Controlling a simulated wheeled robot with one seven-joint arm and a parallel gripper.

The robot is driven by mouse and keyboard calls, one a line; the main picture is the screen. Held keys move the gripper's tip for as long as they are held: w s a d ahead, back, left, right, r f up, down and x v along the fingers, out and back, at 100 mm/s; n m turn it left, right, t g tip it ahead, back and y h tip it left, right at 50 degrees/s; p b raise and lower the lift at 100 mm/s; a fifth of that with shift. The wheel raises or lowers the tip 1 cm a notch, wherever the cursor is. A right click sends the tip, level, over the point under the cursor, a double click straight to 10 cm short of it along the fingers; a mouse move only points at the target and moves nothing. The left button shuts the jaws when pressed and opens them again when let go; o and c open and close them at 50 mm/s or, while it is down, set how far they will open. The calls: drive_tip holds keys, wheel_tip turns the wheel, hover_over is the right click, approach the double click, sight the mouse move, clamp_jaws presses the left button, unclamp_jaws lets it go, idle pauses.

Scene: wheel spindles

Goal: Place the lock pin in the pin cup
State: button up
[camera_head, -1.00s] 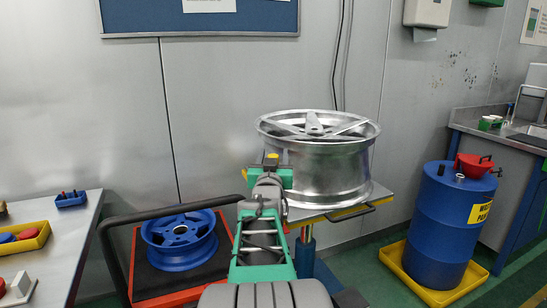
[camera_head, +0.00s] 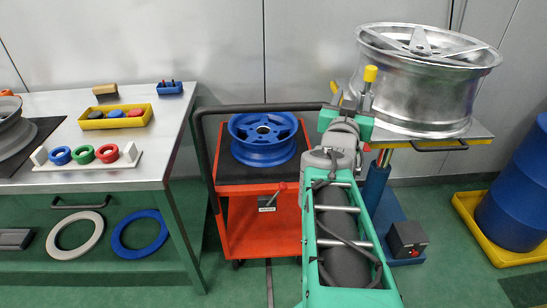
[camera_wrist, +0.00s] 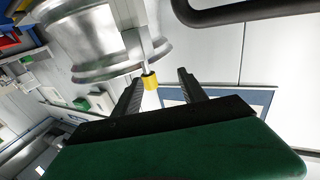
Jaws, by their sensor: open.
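The yellow-headed lock pin (camera_head: 371,74) shows just above my gripper (camera_head: 350,98) in the head view. In the wrist view, its yellow head (camera_wrist: 150,81) and thin metal shaft appear between the two dark fingers of my gripper (camera_wrist: 158,72). The fingers are apart, with a visible gap on the right side of the pin. Whether either finger touches the pin is unclear.
A silver wheel (camera_head: 425,85) lies on the lift table (camera_head: 470,140) beside my gripper. A blue wheel (camera_head: 263,138) lies on the red cart (camera_head: 233,215). The workbench (camera_head: 60,105) holds a yellow tray (camera_head: 95,123) and a white rack (camera_head: 85,164) with coloured rings.

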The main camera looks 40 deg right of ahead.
drive_tip(key=w+a+f+n+g+y, duration=0.1)
drive_tip(key=w+a+f+n+y, duration=0.3)
drive_tip(key=a+f, duration=0.5)
drive_tip(key=w+a+f+n+g+y, duration=0.1)
drive_tip(key=w+a+f+n+y, duration=0.15)
drive_tip(key=a+f+y, duration=0.65)
drive_tip(key=s+a+f+n+g+y, duration=0.1)
drive_tip(key=s+a+f+n+g, duration=0.1)
drive_tip(key=s+a, duration=0.3)
drive_tip(key=s+a+f+n+g+y, duration=0.1)
drive_tip(key=s+a+f+g, duration=0.3)
drive_tip(key=a, duration=1)
drive_tip(key=shift+s+a+f+n, duration=0.25)
drive_tip(key=shift+s+f+n, duration=0.3)
drive_tip(key=shift+f+n, duration=0.25)
